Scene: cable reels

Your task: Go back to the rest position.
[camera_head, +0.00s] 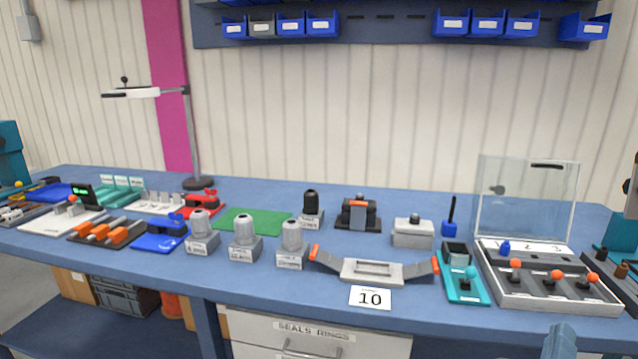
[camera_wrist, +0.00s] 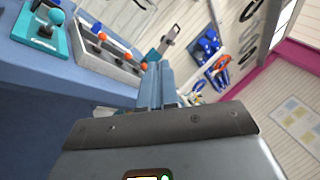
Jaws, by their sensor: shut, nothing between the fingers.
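My gripper (camera_wrist: 157,72) shows in the wrist view, its two blue-grey fingers closed together with nothing between them. It is in the air, apart from the bench things, and points past the bench toward the wall area at the right. The blue bench (camera_head: 215,272) fills the middle of the head view. At its right end stand a teal block with a ball-topped lever (camera_head: 468,285) and a grey tray with orange-knobbed levers (camera_head: 545,298) under a raised clear lid (camera_head: 527,200). Both also show at the upper left of the wrist view.
A lamp on a post (camera_head: 192,130) stands at the back left. Several grey bottle-like pieces on blocks, a green mat (camera_head: 253,221) and a grey cradle with orange ends (camera_head: 371,271) crowd the bench. Blue bins (camera_head: 290,26) hang above. Drawers (camera_head: 290,335) lie under the front edge.

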